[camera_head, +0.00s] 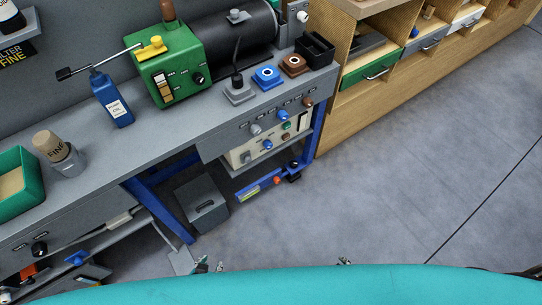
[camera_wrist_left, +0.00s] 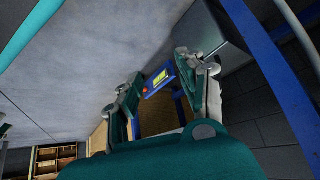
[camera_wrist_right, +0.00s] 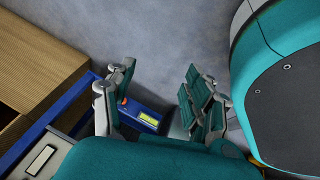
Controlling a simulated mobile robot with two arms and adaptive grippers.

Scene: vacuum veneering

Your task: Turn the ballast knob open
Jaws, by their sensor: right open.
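A green pump-like unit (camera_head: 168,75) with a black cylinder (camera_head: 232,38) stands on the grey bench. It has a yellow knob (camera_head: 152,46) on top and a black knob (camera_head: 198,79) on its front; I cannot tell which knob here is the ballast knob. My left gripper (camera_head: 208,265) shows only by its tips, low in the head view, over the floor in front of the bench. In its wrist view (camera_wrist_left: 160,85) its fingers are apart and empty. My right gripper (camera_wrist_right: 157,78) is open and empty; one tip shows at the head view's bottom. Both are well away from the unit.
A blue bottle (camera_head: 112,98), a cup (camera_head: 58,155) and a green tray (camera_head: 22,200) stand left on the bench. Blue (camera_head: 267,76) and brown (camera_head: 293,64) fittings sit right of the unit. Several small knobs line the bench front. A grey box (camera_head: 202,203) stands below. Floor at right is clear.

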